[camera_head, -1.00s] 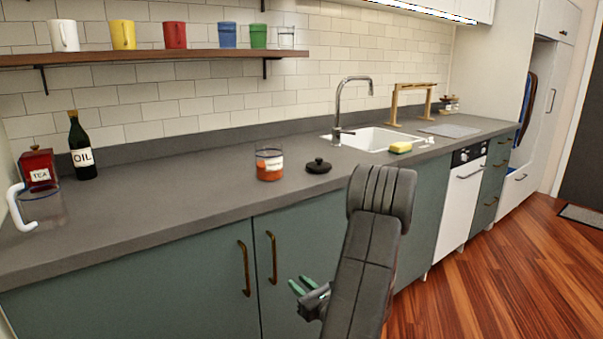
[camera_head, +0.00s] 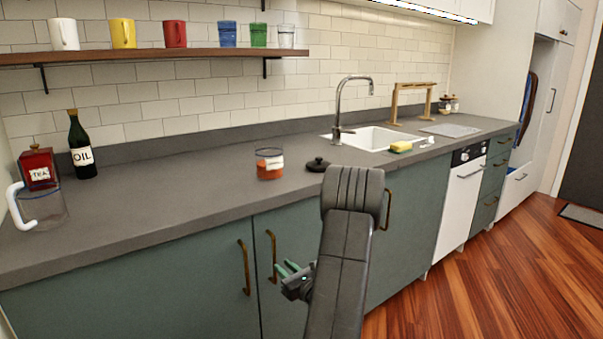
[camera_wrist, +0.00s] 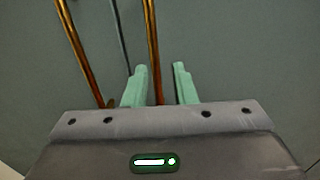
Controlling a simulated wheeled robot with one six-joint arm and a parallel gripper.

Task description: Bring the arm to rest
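My gripper (camera_head: 287,268) is low in front of the teal cabinet doors, beside my dark arm in the head view. In the wrist view its two green fingers (camera_wrist: 158,85) stand apart with nothing held between them. Behind them are the cabinet doors (camera_wrist: 220,40) and two brass handles, one of them (camera_wrist: 152,45) seen between the fingers. I cannot tell whether the fingers touch a handle.
The grey counter (camera_head: 190,195) bears a jar with orange contents (camera_head: 269,164), a black lid (camera_head: 317,164), an oil bottle (camera_head: 81,150), a red tea tin (camera_head: 38,168), a glass pitcher (camera_head: 45,210) and a yellow sponge (camera_head: 401,146). The wooden floor (camera_head: 500,270) at right is clear.

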